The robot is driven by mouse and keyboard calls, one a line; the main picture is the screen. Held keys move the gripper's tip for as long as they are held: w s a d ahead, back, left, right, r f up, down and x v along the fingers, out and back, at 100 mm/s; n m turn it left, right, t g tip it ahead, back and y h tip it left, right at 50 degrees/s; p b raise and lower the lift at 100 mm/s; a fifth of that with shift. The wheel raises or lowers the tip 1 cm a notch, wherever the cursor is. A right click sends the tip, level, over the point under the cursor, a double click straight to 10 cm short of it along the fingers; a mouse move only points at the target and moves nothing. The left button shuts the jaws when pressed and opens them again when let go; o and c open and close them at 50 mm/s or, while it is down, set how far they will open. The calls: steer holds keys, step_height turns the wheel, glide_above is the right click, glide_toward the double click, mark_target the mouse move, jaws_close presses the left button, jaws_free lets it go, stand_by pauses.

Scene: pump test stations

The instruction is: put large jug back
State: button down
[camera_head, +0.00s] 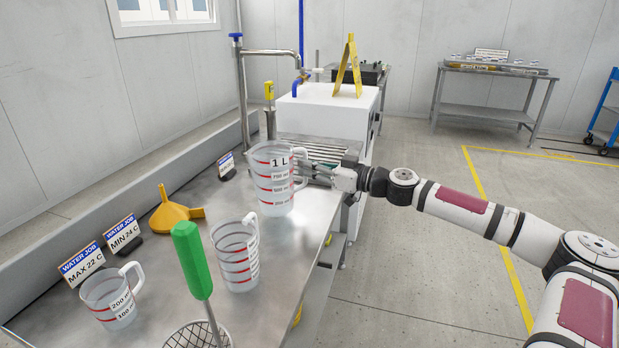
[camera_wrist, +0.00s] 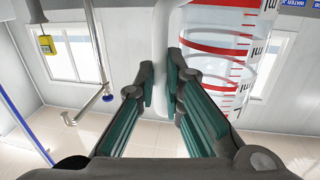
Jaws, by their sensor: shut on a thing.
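The large jug (camera_head: 272,182), clear with red bands and a "1 L" mark, is upright at the right edge of the steel bench (camera_head: 172,262). My gripper (camera_head: 322,176) reaches it from the right at the handle side. In the wrist view the green-padded fingers (camera_wrist: 170,98) are closed around the jug's white handle (camera_wrist: 162,50), and the jug's wall (camera_wrist: 222,50) shows to the right. I cannot tell whether the jug's base touches the bench. A medium jug (camera_head: 236,254) and a small jug (camera_head: 112,297) stand nearer on the bench.
A yellow funnel (camera_head: 175,212), a green-handled tool (camera_head: 193,258) with a mesh basket, and signs reading "MAX 22 C" (camera_head: 82,265) and "MIN 24 C" (camera_head: 123,236) are on the bench. A tap (camera_head: 298,85) and pipe rise behind the jug. Bare bench lies left of the jug.

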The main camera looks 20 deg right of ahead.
steer(key=shift+f, duration=1.35)
steer(key=shift+f+b, duration=0.1)
steer(key=shift+b, duration=0.25)
steer(key=c, duration=1.7)
jaws_free()
steer(key=p+v, duration=0.1)
steer(key=v, duration=1.1)
steer(key=shift+d, duration=0.1)
